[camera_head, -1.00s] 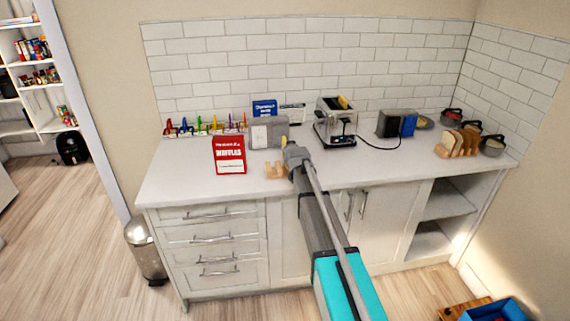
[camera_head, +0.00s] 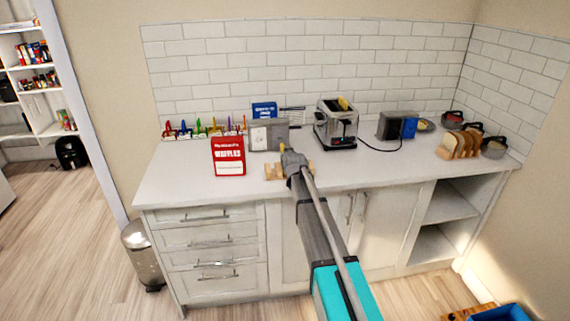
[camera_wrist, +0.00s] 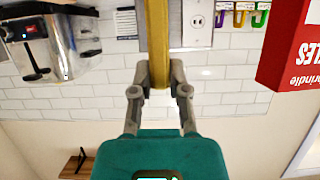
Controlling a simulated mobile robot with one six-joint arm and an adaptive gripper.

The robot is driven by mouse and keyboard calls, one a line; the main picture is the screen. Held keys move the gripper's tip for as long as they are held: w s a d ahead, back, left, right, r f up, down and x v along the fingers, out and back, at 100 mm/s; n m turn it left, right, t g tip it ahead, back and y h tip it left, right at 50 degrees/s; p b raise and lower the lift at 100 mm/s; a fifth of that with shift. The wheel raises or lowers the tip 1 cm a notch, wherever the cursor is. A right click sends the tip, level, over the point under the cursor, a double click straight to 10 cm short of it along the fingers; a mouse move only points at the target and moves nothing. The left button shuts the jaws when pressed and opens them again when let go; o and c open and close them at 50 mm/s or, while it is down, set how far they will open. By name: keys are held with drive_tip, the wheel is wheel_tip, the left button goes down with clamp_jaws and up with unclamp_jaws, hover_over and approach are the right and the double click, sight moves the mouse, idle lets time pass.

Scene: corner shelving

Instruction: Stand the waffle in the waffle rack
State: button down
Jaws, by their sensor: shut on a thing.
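The waffle (camera_wrist: 157,30) is a yellow slab seen edge-on in the wrist view. My gripper (camera_wrist: 159,78) is shut on it, with one finger on each side. In the head view my gripper (camera_head: 291,159) is low over the counter and hides most of the waffle. A small wooden rack (camera_head: 274,172), apparently the waffle rack, stands on the counter at my gripper, partly hidden by it. I cannot tell whether the waffle touches the rack.
A red waffles box (camera_head: 229,156) stands left of the rack. A grey socket box (camera_head: 267,135) is behind it, and a toaster (camera_head: 336,124) is behind right. A filled toast rack (camera_head: 459,144) is far right. The front left counter (camera_head: 190,185) is clear.

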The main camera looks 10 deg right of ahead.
drive_tip(key=shift+f, duration=0.6)
drive_tip(key=shift+f+b, duration=0.15)
drive_tip(key=shift+b, duration=0.25)
drive_tip(key=c, duration=0.6)
unclamp_jaws()
drive_tip(key=shift+r, duration=0.25)
drive_tip(key=p+v, duration=0.5)
drive_tip(key=v, duration=0.7)
drive_tip(key=s+f+g, duration=0.3)
drive_tip(key=s+g, duration=0.1)
drive_tip(key=s, duration=0.7)
drive_tip(key=s+f+g, duration=0.4)
drive_tip(key=s+g, duration=0.1)
drive_tip(key=s, duration=0.7)
drive_tip(key=s+f+g, duration=0.4)
drive_tip(key=s, duration=0.7)
drive_tip(key=shift+s+a+f+g, duration=0.2)
drive_tip(key=shift+s+f+g, duration=0.05)
drive_tip(key=shift+g, duration=0.05)
